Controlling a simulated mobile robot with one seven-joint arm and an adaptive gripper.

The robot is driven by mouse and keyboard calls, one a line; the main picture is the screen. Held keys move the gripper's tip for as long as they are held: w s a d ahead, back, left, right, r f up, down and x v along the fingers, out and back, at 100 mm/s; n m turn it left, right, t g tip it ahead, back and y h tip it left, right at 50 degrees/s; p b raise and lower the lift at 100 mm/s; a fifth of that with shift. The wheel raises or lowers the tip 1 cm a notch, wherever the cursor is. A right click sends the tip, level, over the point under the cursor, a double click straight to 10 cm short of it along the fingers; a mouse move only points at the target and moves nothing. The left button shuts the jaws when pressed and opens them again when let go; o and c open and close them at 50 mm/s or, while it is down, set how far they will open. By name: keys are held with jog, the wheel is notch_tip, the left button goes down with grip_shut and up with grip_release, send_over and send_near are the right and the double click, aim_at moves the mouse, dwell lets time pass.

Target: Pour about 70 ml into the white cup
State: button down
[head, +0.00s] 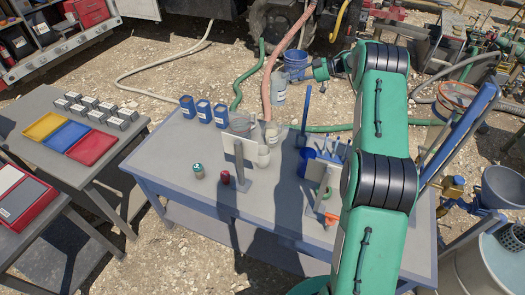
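A pale, translucent container (278,91) with a small label is upright beyond the table's far edge and seems to be in the air. My gripper (291,75) is at its right side and looks shut on it, though the fingers are small and partly lost against the background. What looks like the white cup (263,157) stands on the grey table, right beside a pale upright panel (238,149). A clear vessel (270,134) stands just behind the cup. The liquid levels cannot be made out.
Several blue tins (204,111) stand at the table's back left. A green-lidded jar (198,171) and a dark red can (225,178) are nearer the front. A blue holder (310,160) with tools is right of the cup. The table's (180,147) left part has free room.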

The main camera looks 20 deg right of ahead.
jog(key=w+f+n+g+y+p, duration=0.1)
jog(key=w+f+n+g+p, duration=0.1)
jog(key=f, duration=1.3)
jog(key=shift+w+a+f+n+g, duration=0.2)
jog(key=shift+w+n+g, duration=0.15)
jog(key=shift+w, duration=0.4)
jog(key=shift+r+p, duration=0.1)
jog(key=shift+p, duration=0.2)
